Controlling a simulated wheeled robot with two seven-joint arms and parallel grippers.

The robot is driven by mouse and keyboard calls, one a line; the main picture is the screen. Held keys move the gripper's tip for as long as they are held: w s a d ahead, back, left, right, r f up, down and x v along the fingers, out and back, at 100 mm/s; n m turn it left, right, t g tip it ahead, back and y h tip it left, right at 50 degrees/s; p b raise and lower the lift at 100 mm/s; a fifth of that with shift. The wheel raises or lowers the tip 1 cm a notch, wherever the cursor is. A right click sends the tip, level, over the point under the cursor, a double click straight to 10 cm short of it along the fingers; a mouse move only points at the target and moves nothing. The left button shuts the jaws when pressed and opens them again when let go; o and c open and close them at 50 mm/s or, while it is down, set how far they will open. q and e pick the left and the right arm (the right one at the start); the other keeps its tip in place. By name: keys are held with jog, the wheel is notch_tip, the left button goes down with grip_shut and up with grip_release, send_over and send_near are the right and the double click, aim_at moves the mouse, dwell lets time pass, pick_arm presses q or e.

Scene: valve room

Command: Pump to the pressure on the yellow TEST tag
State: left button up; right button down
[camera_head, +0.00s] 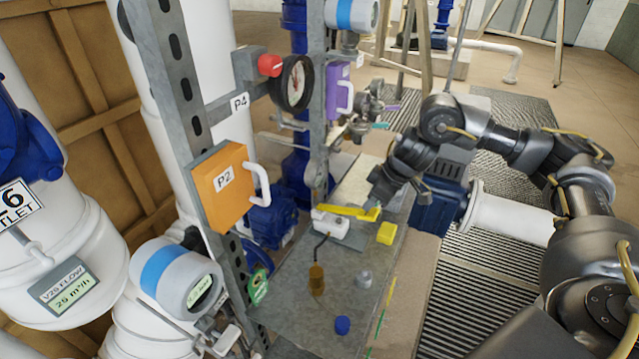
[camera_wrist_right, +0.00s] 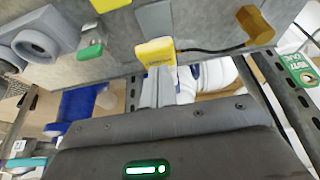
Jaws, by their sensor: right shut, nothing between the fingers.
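The hand pump (camera_head: 330,222) has a white body and a long yellow lever (camera_head: 349,212) on a metal bench. In the right wrist view the yellow lever (camera_wrist_right: 155,52) is just beyond my fingertips; I cannot tell whether they touch it. My right gripper (camera_head: 374,208) is shut and empty at the lever's right end, and its fingers also show in the wrist view (camera_wrist_right: 158,88). A dark hose runs from the pump to a brass cylinder (camera_head: 316,279). A round gauge (camera_head: 296,83) hangs on the frame; its reading is not legible. I cannot pick out a TEST tag. My left gripper is out of view.
On the bench (camera_head: 288,318) are a yellow block (camera_head: 387,233), a grey cap (camera_head: 364,279) and a blue cap (camera_head: 342,325). An orange P2 box (camera_head: 221,186) and a metal upright (camera_head: 187,100) stand left. A blue motor (camera_head: 436,206) is right of the bench.

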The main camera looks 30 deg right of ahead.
aim_at(371, 212)
jog(key=shift+f+b, duration=0.9)
jog(key=shift+f, duration=1.05)
notch_tip(371, 212, up, 5)
jog(key=p, duration=0.6)
notch_tip(371, 212, up, 4)
jog(key=p, duration=0.5)
jog(key=shift+r, duration=0.15)
jog(key=shift+a+f, duration=0.1)
jog(key=shift+f, duration=0.1)
